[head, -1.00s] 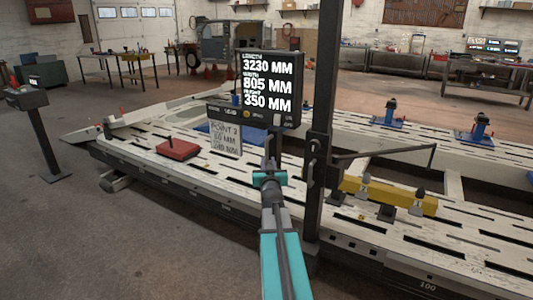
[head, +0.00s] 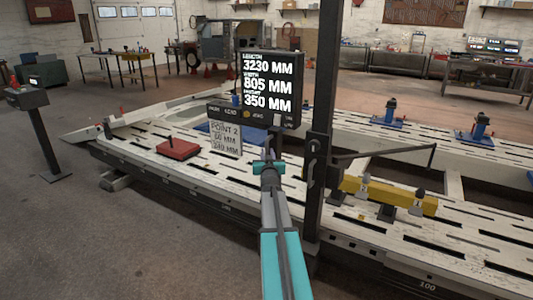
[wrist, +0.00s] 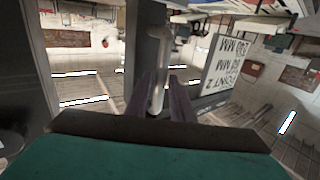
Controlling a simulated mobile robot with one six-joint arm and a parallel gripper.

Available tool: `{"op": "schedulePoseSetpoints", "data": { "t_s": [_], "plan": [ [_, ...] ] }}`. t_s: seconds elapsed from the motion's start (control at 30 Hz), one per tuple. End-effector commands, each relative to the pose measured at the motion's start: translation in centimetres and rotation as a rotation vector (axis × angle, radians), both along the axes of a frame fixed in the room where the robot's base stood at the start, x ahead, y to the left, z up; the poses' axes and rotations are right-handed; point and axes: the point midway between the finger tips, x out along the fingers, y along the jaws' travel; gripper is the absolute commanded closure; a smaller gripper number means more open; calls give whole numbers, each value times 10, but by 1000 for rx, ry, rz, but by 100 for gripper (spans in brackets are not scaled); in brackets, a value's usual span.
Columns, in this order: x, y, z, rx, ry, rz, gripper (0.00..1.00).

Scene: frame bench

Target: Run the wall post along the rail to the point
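The dark wall post (head: 321,110) stands upright at the near side of the long bench (head: 465,230), right of the middle in the head view. A black display (head: 268,88) beside it reads length 3230 mm, width 805 mm, height 350 mm. Below it hangs a grey card (head: 225,138) marked "POINT 2", its smaller figures blurred; the card also shows upside down in the wrist view (wrist: 226,62). My gripper (head: 268,163) is left of the post. In the wrist view its fingers (wrist: 160,98) lie on both sides of a pale upright handle (wrist: 158,65) and appear closed on it.
A red block (head: 177,149) lies on the bench at left, and a yellow beam (head: 385,194) at right of the post. A thin arm (head: 390,153) juts right from the post. Blue clamps (head: 391,113) stand on the far rail. The floor at left is open around a pedestal (head: 42,135).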

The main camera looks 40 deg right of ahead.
Motion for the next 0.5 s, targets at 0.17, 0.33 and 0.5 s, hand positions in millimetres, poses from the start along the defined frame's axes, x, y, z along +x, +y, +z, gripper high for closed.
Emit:
{"op": "schedulePoseSetpoints", "data": {
  "t_s": [0.17, 0.33, 0.5],
  "plan": [
    [10, -9, 0, 0, 0, 0, 78],
    [13, -12, 0, 0, 0, 0, 78],
    [13, -12, 0, 0, 0, 0, 78]
  ]
}}
